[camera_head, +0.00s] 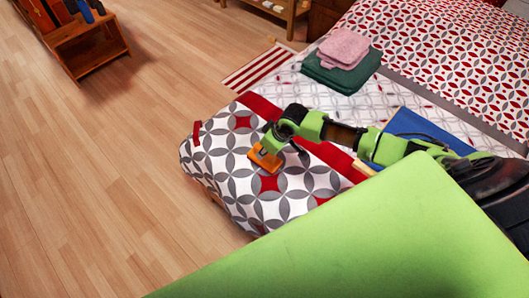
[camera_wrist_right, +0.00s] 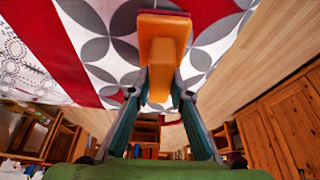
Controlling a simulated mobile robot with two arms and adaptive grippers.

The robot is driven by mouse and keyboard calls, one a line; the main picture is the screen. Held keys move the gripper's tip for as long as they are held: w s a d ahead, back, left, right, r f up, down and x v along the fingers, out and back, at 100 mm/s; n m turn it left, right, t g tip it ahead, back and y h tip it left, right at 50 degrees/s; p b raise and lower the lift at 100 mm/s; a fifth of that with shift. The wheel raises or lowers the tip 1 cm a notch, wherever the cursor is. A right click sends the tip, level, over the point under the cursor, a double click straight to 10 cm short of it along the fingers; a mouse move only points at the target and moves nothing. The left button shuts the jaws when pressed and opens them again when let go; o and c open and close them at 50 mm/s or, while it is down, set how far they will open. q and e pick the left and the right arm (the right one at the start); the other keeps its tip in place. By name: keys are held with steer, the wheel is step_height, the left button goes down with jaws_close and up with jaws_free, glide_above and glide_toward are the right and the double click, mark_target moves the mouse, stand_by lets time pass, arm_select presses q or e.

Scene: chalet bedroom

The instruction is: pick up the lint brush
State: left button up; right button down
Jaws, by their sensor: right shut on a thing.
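The lint brush (camera_head: 264,158) is orange, with a wide block-shaped head and a narrower handle. In the head view it is at the near end of the bed, over the patterned cover. My right gripper (camera_head: 275,145) is shut on it, reaching in from the right. In the right wrist view the brush (camera_wrist_right: 164,38) is straight ahead, its handle between the two fingertips of my right gripper (camera_wrist_right: 160,88). I cannot tell whether the brush still touches the cover. My left gripper is not in view.
The bed (camera_head: 243,183) has a grey, white and red cover. Folded green (camera_head: 340,75) and pink (camera_head: 343,48) towels lie farther back. A blue item (camera_head: 412,124) lies behind my right arm. A small red item (camera_head: 196,133) is at the bed's left edge. Wooden floor is clear at left.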

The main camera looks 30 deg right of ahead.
steer(key=s+a+r, duration=0.7)
steer(key=a+r, duration=0.5)
steer(key=shift+s, duration=0.15)
